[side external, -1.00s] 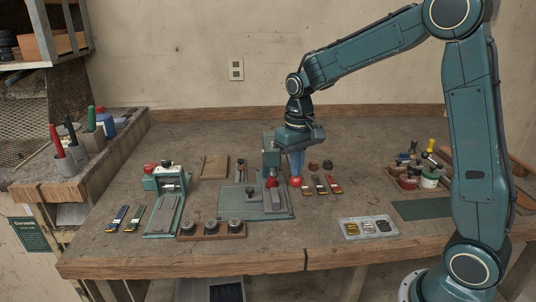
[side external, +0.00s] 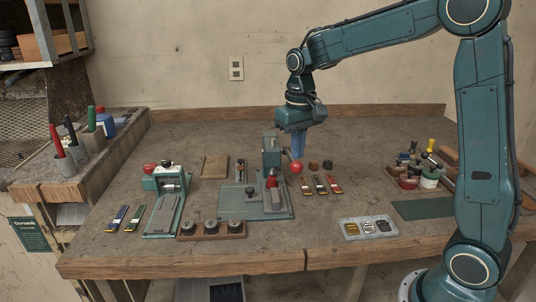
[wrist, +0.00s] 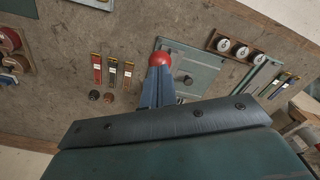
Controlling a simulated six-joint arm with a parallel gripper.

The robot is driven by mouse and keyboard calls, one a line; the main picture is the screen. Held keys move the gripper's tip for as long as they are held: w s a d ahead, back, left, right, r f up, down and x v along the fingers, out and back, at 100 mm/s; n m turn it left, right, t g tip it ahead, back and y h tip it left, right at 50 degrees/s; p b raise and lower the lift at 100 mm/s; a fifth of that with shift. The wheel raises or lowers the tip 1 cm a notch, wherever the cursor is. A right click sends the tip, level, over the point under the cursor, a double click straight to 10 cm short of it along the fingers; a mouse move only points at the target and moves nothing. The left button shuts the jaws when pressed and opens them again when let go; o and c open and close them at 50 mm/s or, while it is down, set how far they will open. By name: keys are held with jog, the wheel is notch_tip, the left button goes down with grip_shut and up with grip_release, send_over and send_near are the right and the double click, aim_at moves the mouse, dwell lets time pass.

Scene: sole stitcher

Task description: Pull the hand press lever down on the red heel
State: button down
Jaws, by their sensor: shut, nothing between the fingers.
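The green hand press (side external: 271,152) stands on its base plate (side external: 240,202) in the middle of the bench. The red ball knob of its lever (side external: 296,168) is at the press's right side. The red heel (side external: 272,182) sits under the press head, partly hidden. My gripper (side external: 298,157) is shut and empty, its blue fingers pointing down just above the knob; I cannot tell whether they touch it. In the wrist view the knob (wrist: 160,58) shows right at the tips of my gripper (wrist: 156,72), and the fingers hide much of the press.
Several flat colored strips (side external: 320,185) lie right of the press, with small round heels (side external: 327,164) behind. A wooden rack of round pieces (side external: 211,230) is in front. A stitcher (side external: 165,195) stands left, a metal tray (side external: 368,228) front right. The bench behind is clear.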

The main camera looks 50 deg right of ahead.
jog(key=shift+r, duration=1.25)
jog(key=shift+s+a+r, duration=0.15)
jog(key=shift+s+r, duration=0.15)
jog(key=shift+s, duration=0.05)
jog(key=s+a+r+n+t, duration=0.1)
jog(key=s+a+t, duration=0.1)
jog(key=s, duration=0.8)
jog(key=s+a+n+t, duration=0.2)
jog(key=s+a+t, duration=0.1)
jog(key=s, duration=0.8)
jog(key=shift+s+a+r+t, duration=0.25)
jog(key=shift+a+r+t, duration=0.1)
jog(key=shift+a, duration=0.15)
